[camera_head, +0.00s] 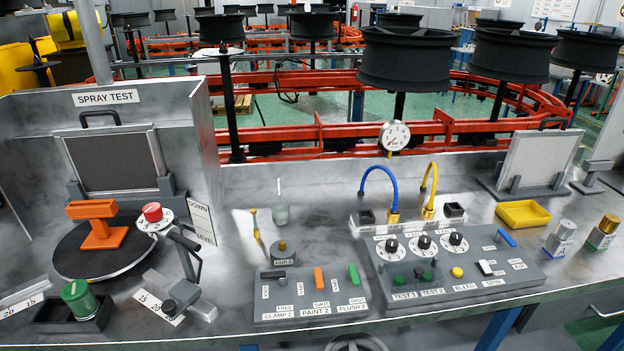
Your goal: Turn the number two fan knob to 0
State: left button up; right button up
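Three black knobs on white dials stand in a row on the grey control panel (470,278) at right of centre: a left knob (391,245), a middle knob (424,242) and a right knob (456,239). The small labels above them are too small to read surely, so I cannot tell which is the number two fan knob. The dial numbers and exact pointer settings are also unclear. Neither of my grippers is in view.
Blue (378,172) and yellow (430,188) hoses rise just behind the knobs. A lever panel (310,297) lies to the left. A yellow tray (523,214) and capped bottles (559,240) stand to the right. A red knob (152,212) sits at the spray test station.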

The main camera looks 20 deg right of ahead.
aim_at(455, 239)
jog(key=z, duration=1.7)
